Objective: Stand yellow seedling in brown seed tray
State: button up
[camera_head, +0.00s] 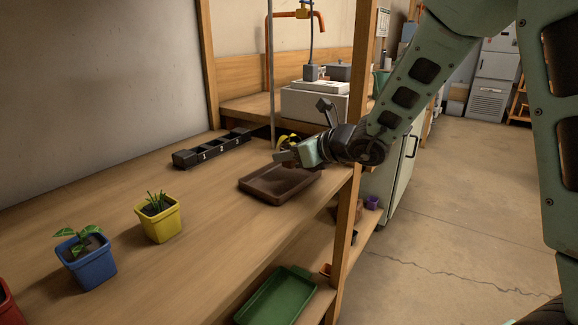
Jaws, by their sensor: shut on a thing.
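A brown seed tray (262,190) lies flat on the wooden bench near its right end. It looks empty where I can see into it. My gripper (287,155) is above the tray's far part, reaching in from the right, and is shut on a small yellow thing with green on it, seemingly the yellow seedling (287,140). The gripper hides most of it, so I cannot tell whether its base touches the tray. Another yellow pot (160,223) with thin green shoots stands upright on the bench, nearer and to the left.
A blue pot (91,266) with a leafy plant stands at the left front, with part of a red pot (8,305) at the edge. A black case (211,149) lies behind the tray. A wooden post (346,235) rises at the bench's right edge. A green tray (276,296) sits below.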

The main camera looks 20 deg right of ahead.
jog(key=shift+f, duration=1.2)
jog(key=shift+f+b, duration=0.15)
jog(key=shift+b, duration=0.2)
jog(key=o, duration=1)
